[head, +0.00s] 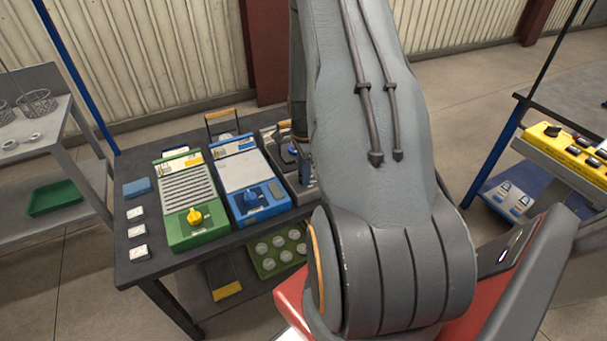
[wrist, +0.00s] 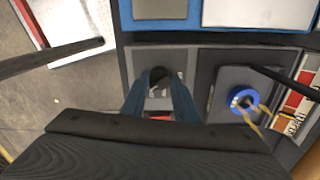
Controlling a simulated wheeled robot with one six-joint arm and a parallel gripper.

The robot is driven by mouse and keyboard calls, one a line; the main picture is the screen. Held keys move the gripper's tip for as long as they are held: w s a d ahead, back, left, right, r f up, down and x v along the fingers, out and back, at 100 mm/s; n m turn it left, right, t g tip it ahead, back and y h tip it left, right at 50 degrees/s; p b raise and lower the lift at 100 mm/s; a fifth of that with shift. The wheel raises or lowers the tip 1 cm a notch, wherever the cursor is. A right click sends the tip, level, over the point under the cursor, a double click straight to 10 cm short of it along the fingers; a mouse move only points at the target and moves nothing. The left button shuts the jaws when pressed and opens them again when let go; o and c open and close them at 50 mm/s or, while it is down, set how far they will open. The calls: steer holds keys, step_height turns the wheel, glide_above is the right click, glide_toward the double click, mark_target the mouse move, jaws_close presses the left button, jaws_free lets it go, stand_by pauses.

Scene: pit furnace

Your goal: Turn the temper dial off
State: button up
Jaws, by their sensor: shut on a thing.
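A dark round dial (wrist: 158,75) sits on a dark grey panel of the grey unit (wrist: 190,55) in the wrist view. My gripper (wrist: 160,92) has its two blue-grey fingers on either side of this dial and is shut on it. The dial's lower part is hidden between the fingers, and I cannot read its setting. In the head view the grey unit (head: 270,136) stands at the right of the row on the bench, mostly hidden by my arm. My gripper is largely hidden there too.
A blue unit (head: 239,174) with a blue knob and a green unit (head: 182,186) with a yellow knob stand left of the grey one. A blue ring tag (wrist: 242,98) lies close right of my gripper. A yellow control box (head: 565,150) is at far right.

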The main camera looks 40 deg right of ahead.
steer(key=n, duration=0.7)
steer(key=shift+b, duration=0.35)
steer(key=n, duration=0.4)
steer(key=shift+w, duration=0.1)
steer(key=n, duration=0.4)
steer(key=shift+n, duration=0.3)
steer(key=n, duration=0.6)
steer(key=shift+a, duration=0.1)
steer(key=n+p, duration=0.1)
steer(key=n, duration=0.6)
steer(key=o, duration=1.1)
steer(key=shift+c, duration=0.2)
steer(key=shift+r, duration=0.15)
